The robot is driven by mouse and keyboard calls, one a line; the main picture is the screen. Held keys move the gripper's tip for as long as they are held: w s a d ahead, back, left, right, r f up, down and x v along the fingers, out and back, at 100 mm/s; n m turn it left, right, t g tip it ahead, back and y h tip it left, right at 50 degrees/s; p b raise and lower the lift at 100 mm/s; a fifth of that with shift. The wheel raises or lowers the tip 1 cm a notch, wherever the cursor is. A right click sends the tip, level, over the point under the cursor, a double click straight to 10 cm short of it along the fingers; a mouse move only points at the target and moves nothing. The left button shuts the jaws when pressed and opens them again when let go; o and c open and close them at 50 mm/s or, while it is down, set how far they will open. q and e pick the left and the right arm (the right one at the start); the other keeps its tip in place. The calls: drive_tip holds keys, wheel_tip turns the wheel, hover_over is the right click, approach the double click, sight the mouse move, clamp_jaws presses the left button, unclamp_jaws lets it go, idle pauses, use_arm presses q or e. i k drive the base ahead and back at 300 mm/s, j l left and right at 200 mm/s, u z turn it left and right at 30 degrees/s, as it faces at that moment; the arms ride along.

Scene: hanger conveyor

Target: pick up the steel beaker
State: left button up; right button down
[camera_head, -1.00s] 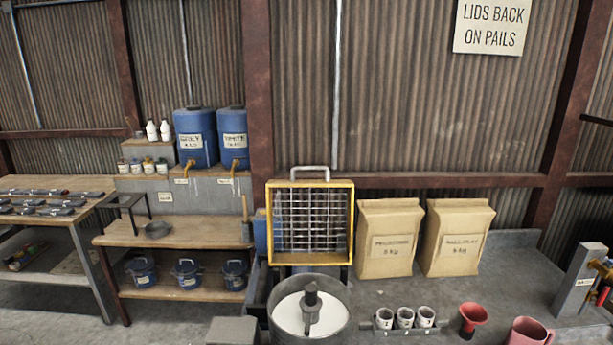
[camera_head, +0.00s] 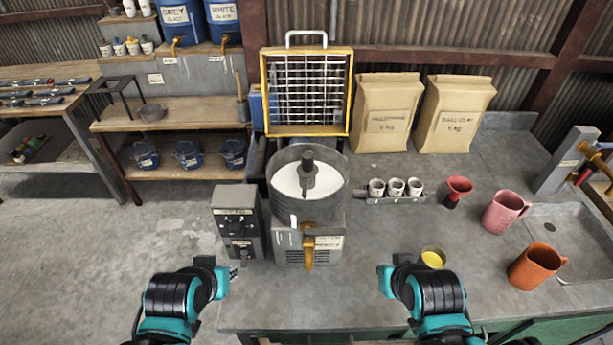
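I cannot clearly make out a steel beaker. A small round vessel with a yellow inside (camera_head: 433,258) stands on the bench just beyond my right arm. Its outer wall is mostly hidden, so I cannot tell if it is steel. My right gripper (camera_head: 386,278) is to the left of this vessel, apart from it. My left gripper (camera_head: 229,272) is at the bench's left front, near the grey control box (camera_head: 238,222). Both grippers are small and seen from behind, so their fingers cannot be read. I see nothing held in either.
A mixer drum (camera_head: 308,190) with a yellow tap stands mid-bench. Right of it are a rack of white cups (camera_head: 395,197), a red funnel (camera_head: 458,190), a pink jug (camera_head: 504,212) and an orange jug (camera_head: 536,266). Paper bags (camera_head: 452,113) stand behind. The front middle bench is clear.

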sight(433, 257)
drive_tip(key=k+l+z, duration=0.1)
drive_tip(key=z, duration=0.4)
drive_tip(key=k+l+z, duration=0.15)
drive_tip(key=z, duration=0.35)
drive_tip(key=j+z, duration=0.2)
drive_tip(key=k+j, duration=0.05)
